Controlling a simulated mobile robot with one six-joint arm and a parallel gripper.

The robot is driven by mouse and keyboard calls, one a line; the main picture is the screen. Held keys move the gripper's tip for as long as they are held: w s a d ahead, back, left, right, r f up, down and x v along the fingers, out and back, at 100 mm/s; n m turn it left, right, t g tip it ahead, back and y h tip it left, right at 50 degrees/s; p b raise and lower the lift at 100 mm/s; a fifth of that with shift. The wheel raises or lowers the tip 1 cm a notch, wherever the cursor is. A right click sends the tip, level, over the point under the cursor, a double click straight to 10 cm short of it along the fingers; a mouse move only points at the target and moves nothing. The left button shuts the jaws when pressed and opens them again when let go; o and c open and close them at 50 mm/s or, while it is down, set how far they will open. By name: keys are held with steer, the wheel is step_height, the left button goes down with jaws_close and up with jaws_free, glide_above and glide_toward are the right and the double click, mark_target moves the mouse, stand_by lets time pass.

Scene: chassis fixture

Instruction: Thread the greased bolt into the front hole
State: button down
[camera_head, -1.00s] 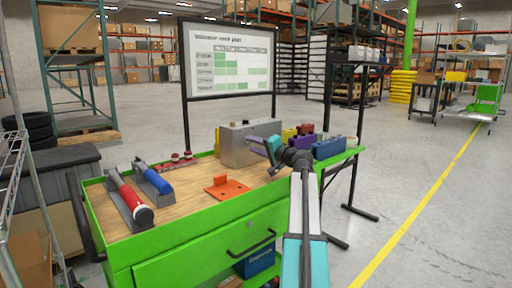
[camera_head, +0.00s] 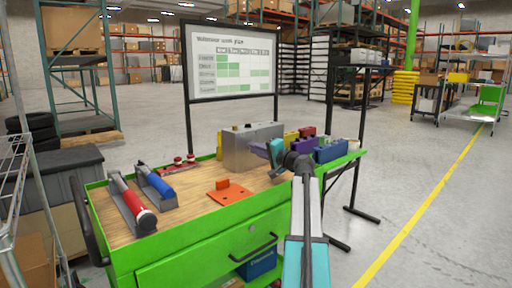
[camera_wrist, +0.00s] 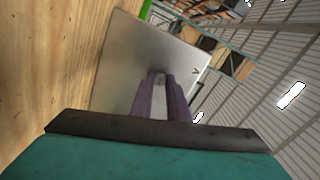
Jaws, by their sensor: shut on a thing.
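A grey metal box (camera_head: 240,150) with small knobs on top stands at the back of the cart's wooden top; I take it as the chassis. My gripper (camera_head: 270,152) is at its right front corner in the head view. In the wrist view the purple fingers (camera_wrist: 160,92) are close together and point at a plain face of the grey box (camera_wrist: 140,65). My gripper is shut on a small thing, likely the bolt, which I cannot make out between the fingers. A small dark mark shows on that face; I cannot tell whether it is the front hole. Contact is unclear.
On the green cart (camera_head: 205,240) lie an orange bracket (camera_head: 232,194), a red tool (camera_head: 128,195) and a blue tool (camera_head: 158,183) in grey holders, and small red pieces (camera_head: 184,161). A whiteboard (camera_head: 230,60) stands behind.

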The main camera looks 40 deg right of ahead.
steer(key=m+p, duration=0.6)
steer(key=p, duration=0.3)
steer(key=shift+r, duration=0.1)
stand_by(0.3)
steer(key=shift+r+m+p, duration=0.1)
steer(key=shift+m+p, duration=0.2)
steer(key=m+p, duration=0.3)
steer(key=p, duration=0.1)
steer(key=shift+w, duration=0.1)
stand_by(0.3)
steer(key=shift+m+p, duration=0.3)
steer(key=shift+p, duration=0.25)
steer(key=m+p, duration=0.1)
steer(key=p, duration=0.1)
steer(key=shift+m+p, duration=0.3)
steer(key=shift+m, duration=0.1)
